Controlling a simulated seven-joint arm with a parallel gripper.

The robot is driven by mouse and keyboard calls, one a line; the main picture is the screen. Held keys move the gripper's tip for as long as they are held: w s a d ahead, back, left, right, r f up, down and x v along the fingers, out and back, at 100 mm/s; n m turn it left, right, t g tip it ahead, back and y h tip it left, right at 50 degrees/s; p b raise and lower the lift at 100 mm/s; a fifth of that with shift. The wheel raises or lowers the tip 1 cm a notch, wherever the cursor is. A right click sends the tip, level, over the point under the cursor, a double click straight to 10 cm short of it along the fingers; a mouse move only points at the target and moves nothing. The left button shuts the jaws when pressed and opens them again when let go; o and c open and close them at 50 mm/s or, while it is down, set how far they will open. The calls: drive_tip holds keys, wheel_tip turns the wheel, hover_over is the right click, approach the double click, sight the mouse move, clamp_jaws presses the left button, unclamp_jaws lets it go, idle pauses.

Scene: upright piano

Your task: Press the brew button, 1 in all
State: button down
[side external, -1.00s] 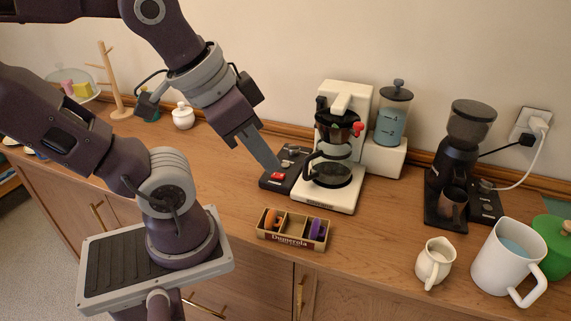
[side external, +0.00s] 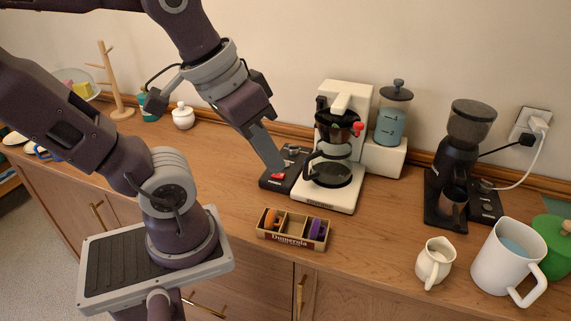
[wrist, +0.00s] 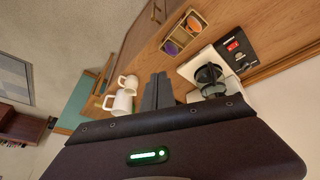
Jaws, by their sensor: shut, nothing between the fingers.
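The cream coffee maker (side external: 341,200) stands on the wooden counter with its glass carafe (side external: 332,172) in place. Beside it on the left lies a black control panel (side external: 268,183) with a red button (side external: 277,176). The wrist view also shows the red button (wrist: 232,45) on the panel (wrist: 239,57). My gripper (side external: 279,168) is shut and empty, pointing down. In the side view its tips overlap the panel near the button and partly cover it. In the wrist view the gripper tips (wrist: 158,76) appear clearly apart from the button.
A small divided box (side external: 267,238) with orange and purple items lies in front of the coffee maker. A black grinder (side external: 455,150), a small pitcher (side external: 435,263) and a white mug (side external: 492,267) stand to the right. A white lidded jar (side external: 183,117) stands at the back left.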

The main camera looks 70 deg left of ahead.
drive_tip(key=w+a+f+n+g+h, duration=0.25)
drive_tip(key=w+a+n+h, duration=0.5)
drive_tip(key=n, duration=1.15)
drive_tip(key=w+a+f+n+t+y, duration=0.1)
drive_tip(key=w+a+f+n+t, duration=0.1)
drive_tip(key=a+n, duration=0.6)
drive_tip(key=w+a+f+n+t+y, duration=0.2)
drive_tip(key=a+f+n, duration=0.4)
drive_tip(key=a+n, duration=0.3)
drive_tip(key=w+a+t, duration=0.1)
drive_tip(key=a, duration=0.1)
drive_tip(key=shift+w+a+f+n, duration=0.2)
drive_tip(key=shift+w+a+n, duration=0.1)
drive_tip(key=shift+w+a, duration=0.1)
drive_tip(key=shift+f, duration=0.1)
drive_tip(key=shift+f, duration=4.3)
drive_tip(key=shift+d+f, duration=0.1)
drive_tip(key=shift+f, duration=0.3)
